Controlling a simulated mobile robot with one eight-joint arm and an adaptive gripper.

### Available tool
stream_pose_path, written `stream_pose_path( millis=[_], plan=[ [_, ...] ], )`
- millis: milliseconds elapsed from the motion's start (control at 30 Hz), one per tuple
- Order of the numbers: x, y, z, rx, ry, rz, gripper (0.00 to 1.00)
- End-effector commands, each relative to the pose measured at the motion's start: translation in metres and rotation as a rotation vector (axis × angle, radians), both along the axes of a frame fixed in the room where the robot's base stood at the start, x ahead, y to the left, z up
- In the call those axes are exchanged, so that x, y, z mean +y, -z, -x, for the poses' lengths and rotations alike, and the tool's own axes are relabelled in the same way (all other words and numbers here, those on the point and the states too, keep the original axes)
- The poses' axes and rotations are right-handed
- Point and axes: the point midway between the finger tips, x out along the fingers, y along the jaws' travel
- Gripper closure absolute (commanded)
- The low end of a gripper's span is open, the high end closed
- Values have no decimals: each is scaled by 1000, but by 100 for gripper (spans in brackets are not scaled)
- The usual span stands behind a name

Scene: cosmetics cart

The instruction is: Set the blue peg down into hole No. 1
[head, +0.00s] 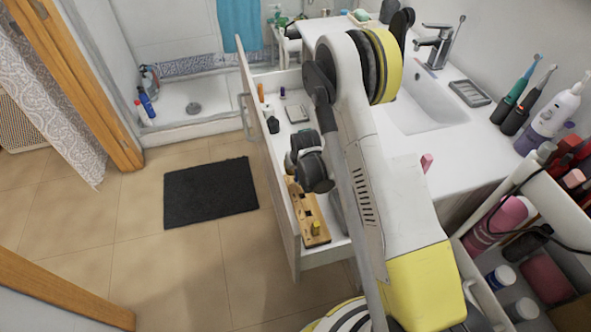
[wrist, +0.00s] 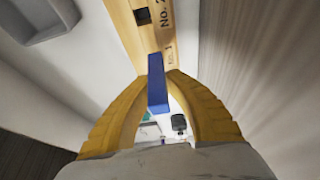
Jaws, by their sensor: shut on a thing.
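My gripper (wrist: 158,78) is shut on the blue peg (wrist: 157,96), with its yellow fingers on either side of it. The peg's far end lies over the wooden board (wrist: 128,25), beside the label No. 1. I cannot tell whether the peg's end is in the hole or just above it. Hole No. 1 is hidden behind the peg. A dark square hole (wrist: 143,16) beside the label No. 2 is open and empty. In the head view, the board (head: 307,212) lies in the open drawer, and my wrist hides the peg and fingers.
A yellow piece (head: 316,228) stands at the board's near end. The drawer's front panel (head: 276,185) rises close on the left. Small dark and orange items and a grey tray (head: 297,111) lie farther back in the drawer. The sink counter (head: 395,170) is on the right.

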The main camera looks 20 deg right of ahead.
Motion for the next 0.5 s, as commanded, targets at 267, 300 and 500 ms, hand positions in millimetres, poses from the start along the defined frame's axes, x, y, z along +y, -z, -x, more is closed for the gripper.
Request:
stream_pose_path(
  millis=[267,300,500],
  plan=[
    [-7,27,-34,1,0,1,100],
    [-8,29,-35,1,0,1,100],
    [-7,58,-35,1,0,1,100]
  ],
)
